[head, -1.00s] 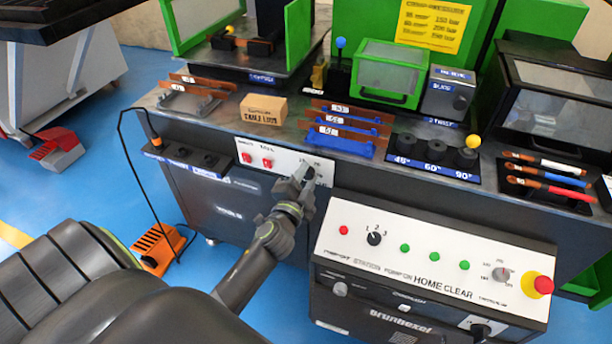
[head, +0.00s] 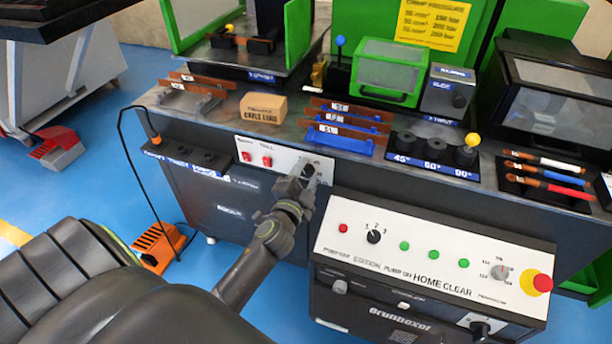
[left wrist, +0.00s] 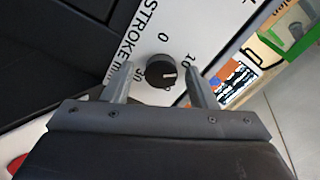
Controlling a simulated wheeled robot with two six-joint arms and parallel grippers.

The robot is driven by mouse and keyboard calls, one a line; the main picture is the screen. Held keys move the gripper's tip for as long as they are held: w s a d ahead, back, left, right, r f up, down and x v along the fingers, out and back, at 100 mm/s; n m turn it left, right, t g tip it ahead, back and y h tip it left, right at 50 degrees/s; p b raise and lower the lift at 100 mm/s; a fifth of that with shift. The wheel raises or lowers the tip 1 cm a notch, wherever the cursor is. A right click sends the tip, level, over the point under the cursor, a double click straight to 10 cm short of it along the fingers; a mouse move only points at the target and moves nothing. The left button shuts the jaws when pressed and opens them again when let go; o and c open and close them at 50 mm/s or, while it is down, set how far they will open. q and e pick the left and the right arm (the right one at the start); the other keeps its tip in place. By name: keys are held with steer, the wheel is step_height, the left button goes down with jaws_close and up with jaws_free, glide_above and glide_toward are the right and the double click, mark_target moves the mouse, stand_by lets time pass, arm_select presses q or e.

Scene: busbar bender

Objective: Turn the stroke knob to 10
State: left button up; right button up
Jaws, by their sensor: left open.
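The pointer line points right in the left wrist view, toward the side where the 10 (left wrist: 189,59) is printed. My left gripper (left wrist: 160,84) is open, one finger on each side of the knob; contact cannot be told. In the head view my left gripper (head: 306,172) is at the right end of the white panel (head: 281,158) and mostly hides the knob. My right gripper is not in view.
Two red switches (head: 256,157) sit left on the same panel. A control box (head: 420,262) with green buttons and an emergency stop (head: 536,283) stands close on the right. A cardboard box (head: 263,107) and blue-based busbar holders (head: 345,140) lie on the bench above.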

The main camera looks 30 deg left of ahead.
arm_select(q)
steer(key=b+v, duration=0.1)
steer(key=v, duration=1.6)
steer(key=shift+s, duration=0.2)
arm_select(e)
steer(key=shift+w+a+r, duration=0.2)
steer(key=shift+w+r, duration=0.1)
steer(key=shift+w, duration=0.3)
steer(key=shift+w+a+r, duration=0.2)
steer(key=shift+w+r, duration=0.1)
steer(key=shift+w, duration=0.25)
